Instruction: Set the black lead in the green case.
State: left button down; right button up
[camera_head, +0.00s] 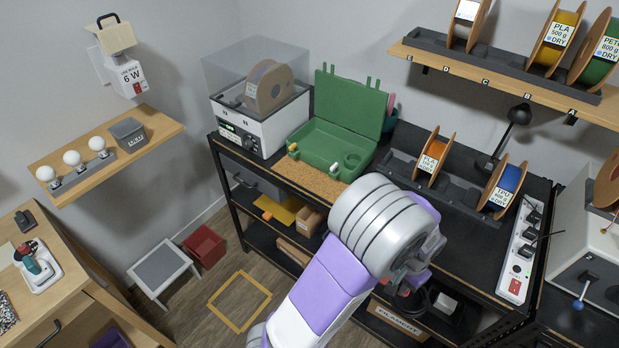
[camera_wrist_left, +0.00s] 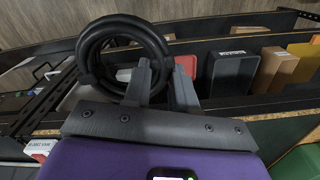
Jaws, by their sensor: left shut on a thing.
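The black lead (camera_wrist_left: 84,52) is a coiled black cable. It shows in the left wrist view at the fingertips of my left gripper (camera_wrist_left: 160,72), which is shut on the right side of the coil. In the head view my purple and white left arm crosses the lower middle and mostly hides the gripper and lead at the bench's front. The green case (camera_head: 325,145) stands open on the bench, its lid (camera_head: 350,100) raised at the back. A round recess shows inside on the right. The gripper is in front of the case and to its right. My right gripper is out of view.
A white device with a clear cover and spool (camera_head: 268,88) stands left of the case. A dark rack with spools (camera_head: 433,157) stands to its right, then a white power strip (camera_head: 520,250). A cork mat (camera_head: 310,178) lies in front. Shelves with boxes are below.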

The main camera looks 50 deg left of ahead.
aim_at(323, 150)
jog(key=k, duration=0.15)
jog(key=z, duration=1.95)
jog(key=k, duration=1.65)
jog(key=u, duration=2.15)
jog(key=i, duration=0.2)
jog(key=z, duration=0.1)
